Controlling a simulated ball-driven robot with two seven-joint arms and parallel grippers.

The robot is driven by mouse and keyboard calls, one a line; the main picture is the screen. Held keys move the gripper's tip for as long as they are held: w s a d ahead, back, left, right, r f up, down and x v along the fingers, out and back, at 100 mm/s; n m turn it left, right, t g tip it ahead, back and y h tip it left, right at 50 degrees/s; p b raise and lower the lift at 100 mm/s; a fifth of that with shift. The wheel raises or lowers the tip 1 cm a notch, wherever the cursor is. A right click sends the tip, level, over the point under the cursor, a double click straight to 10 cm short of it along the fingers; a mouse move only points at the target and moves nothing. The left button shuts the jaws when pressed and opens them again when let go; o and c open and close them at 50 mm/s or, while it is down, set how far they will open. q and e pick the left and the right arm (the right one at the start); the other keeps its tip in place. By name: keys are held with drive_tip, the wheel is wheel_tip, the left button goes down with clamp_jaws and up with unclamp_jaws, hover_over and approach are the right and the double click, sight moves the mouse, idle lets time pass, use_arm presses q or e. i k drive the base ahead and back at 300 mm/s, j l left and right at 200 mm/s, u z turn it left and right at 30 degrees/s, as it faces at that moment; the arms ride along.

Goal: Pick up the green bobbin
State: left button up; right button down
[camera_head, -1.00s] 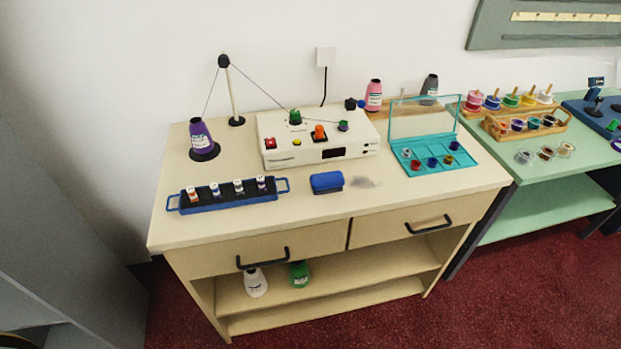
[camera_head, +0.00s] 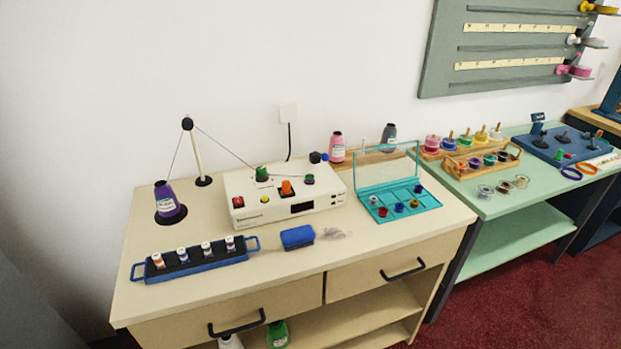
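Several small green items show, and I cannot tell for sure which is the green bobbin. One small green piece (camera_head: 309,179) sits on the right of the cream winder machine (camera_head: 270,211). A larger green knob-like piece (camera_head: 262,173) stands at its back. A green spool (camera_head: 465,139) stands on the peg rack at the right. Neither of my grippers is in view.
The cream counter (camera_head: 180,305) carries a blue tray (camera_head: 197,264) of small vials, a purple cone (camera_head: 166,199), a blue block (camera_head: 297,237) and an open teal case (camera_head: 436,203). A mint table (camera_head: 535,185) adjoins on the right. The counter's front strip is clear.

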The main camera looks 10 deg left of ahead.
sight(308, 180)
drive_tip(key=u, duration=0.55)
drive_tip(key=i+l+u, duration=0.15)
drive_tip(key=l+u, duration=0.2)
drive_tip(key=i+l+u, duration=0.1)
drive_tip(key=l+u, duration=0.55)
drive_tip(key=i+l, duration=0.05)
drive_tip(key=l, duration=0.05)
